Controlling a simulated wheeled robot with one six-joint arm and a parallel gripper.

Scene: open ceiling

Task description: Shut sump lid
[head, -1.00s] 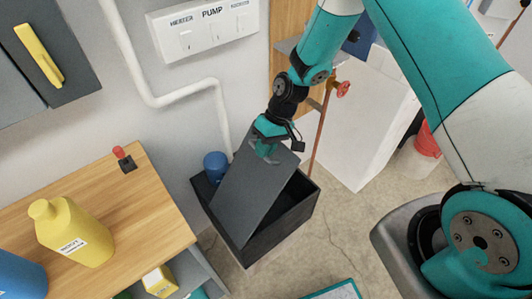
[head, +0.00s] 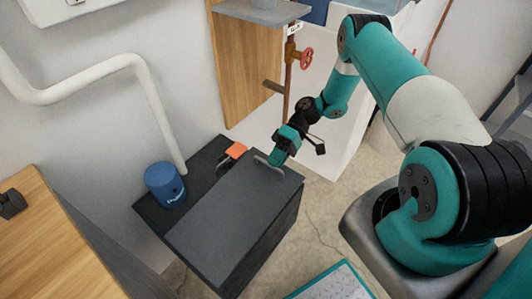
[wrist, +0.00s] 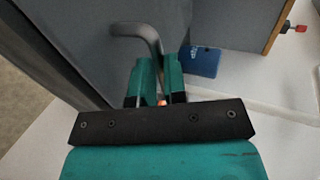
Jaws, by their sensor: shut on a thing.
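The sump lid (head: 225,215) is a flat dark grey panel on the black sump box (head: 262,262). It lies flat or nearly flat over the box; I cannot tell whether a small gap is left. My gripper (head: 270,161) is at the lid's far right end, shut on its grey bar handle (head: 268,168). In the wrist view, the bent handle (wrist: 147,42) runs between the fingers of my gripper (wrist: 159,75), with a broad grey surface behind it.
A blue pump cylinder (head: 165,185) stands on the box's back left part, beside the lid. An orange piece (head: 237,150) sits near the lid's far edge. A pipe with a red valve wheel (head: 306,58) stands behind. A wooden bench (head: 55,250) is at the left.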

